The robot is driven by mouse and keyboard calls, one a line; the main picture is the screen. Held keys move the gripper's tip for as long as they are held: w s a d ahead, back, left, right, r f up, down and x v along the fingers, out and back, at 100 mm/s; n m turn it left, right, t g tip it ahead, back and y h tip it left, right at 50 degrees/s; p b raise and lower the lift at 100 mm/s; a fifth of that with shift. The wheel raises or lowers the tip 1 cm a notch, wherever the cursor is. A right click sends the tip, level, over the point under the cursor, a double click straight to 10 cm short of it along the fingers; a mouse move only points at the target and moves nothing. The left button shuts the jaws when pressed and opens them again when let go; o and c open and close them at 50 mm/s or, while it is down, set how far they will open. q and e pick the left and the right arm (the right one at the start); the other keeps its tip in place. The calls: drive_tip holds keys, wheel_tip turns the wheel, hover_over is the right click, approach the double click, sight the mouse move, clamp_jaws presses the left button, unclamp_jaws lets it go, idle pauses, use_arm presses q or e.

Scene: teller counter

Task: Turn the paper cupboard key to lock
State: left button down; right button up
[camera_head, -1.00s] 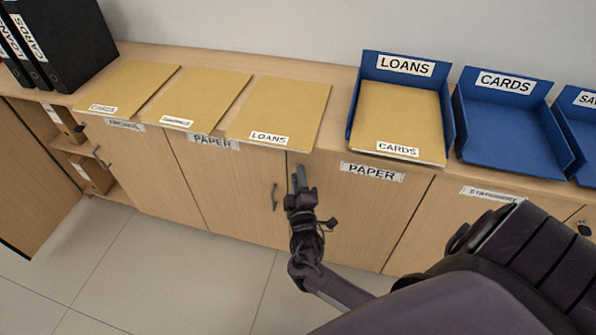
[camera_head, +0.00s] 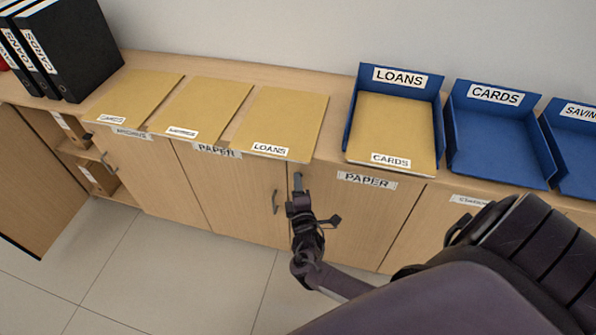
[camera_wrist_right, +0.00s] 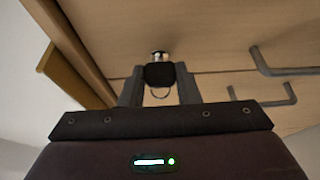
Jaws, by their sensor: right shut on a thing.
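The paper cupboard has two wooden doors with PAPER labels, a left door (camera_head: 235,195) and a right door (camera_head: 350,215). My right gripper (camera_head: 298,182) is at the top of the right door, close to the seam between the doors. In the right wrist view the gripper (camera_wrist_right: 160,80) is shut on the black head of the key (camera_wrist_right: 160,74). The key's shiny lock cylinder (camera_wrist_right: 159,56) shows just beyond the fingertips, and a thin ring (camera_wrist_right: 160,92) hangs at the key. The gripper hides the key in the head view. My left gripper is not in view.
A door handle (camera_head: 275,202) sits left of the gripper. Yellow LOANS (camera_head: 285,115), savings and cards folders lie on the counter above. Blue trays (camera_head: 500,135) stand to the right, black binders (camera_head: 75,50) at the left. The floor (camera_head: 150,265) in front is clear.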

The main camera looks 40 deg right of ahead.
drive_tip(key=shift+w+r, duration=0.1)
drive_tip(key=shift+r, duration=0.05)
drive_tip(key=o, duration=1)
drive_tip(key=v, duration=0.8)
drive_tip(key=shift+f, duration=0.2)
